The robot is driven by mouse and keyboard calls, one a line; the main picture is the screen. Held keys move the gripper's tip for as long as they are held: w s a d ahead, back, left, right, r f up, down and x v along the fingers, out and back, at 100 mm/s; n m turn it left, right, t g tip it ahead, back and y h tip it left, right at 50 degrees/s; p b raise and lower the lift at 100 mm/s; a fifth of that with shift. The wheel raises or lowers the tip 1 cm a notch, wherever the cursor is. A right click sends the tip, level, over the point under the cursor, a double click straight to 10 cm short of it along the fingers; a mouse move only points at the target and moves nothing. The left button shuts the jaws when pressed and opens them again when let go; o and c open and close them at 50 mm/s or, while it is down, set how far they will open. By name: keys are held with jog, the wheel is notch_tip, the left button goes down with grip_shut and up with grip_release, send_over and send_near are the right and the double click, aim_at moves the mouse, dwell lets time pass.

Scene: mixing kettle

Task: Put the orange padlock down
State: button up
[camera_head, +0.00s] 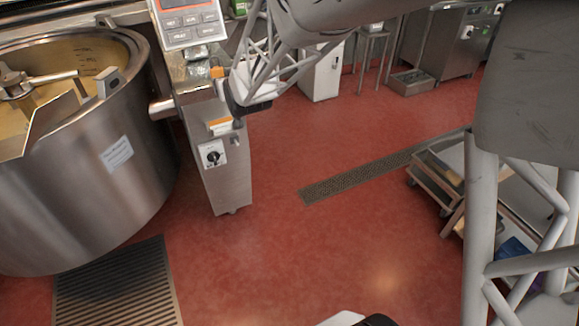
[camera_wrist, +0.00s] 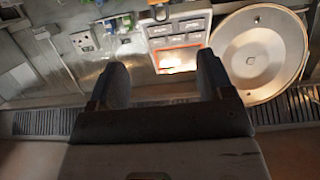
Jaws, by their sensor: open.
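My gripper (camera_wrist: 161,78) is open in the wrist view, with nothing visible between its two dark fingers. In the head view my gripper (camera_head: 240,98) is beside the steel control column (camera_head: 225,165), below the button panel (camera_head: 190,22). A small orange thing (camera_head: 217,72) shows at the gripper's left side, on or in front of the top of the column. A second orange and white piece (camera_head: 220,126) is lower on the column, above the black knob. Both are too small to tell which is the padlock. I cannot tell whether the gripper touches either.
The large steel kettle (camera_head: 85,190) with its mixing arm stands at the left, joined to the column. A floor grate (camera_head: 115,285) lies in front of it. A low cart (camera_head: 437,180) is at the right. The red floor (camera_head: 290,245) between is clear.

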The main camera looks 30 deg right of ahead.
jog(key=s+r+g, duration=0.2)
jog(key=s+g, duration=0.4)
jog(key=s, duration=1.4)
jog(key=s+a+r+g, duration=0.1)
jog(key=s+g, duration=0.5)
jog(key=s, duration=1.5)
jog(key=shift+s+a+r, duration=0.25)
jog(key=shift+s+r, duration=0.05)
jog(key=shift+r, duration=0.15)
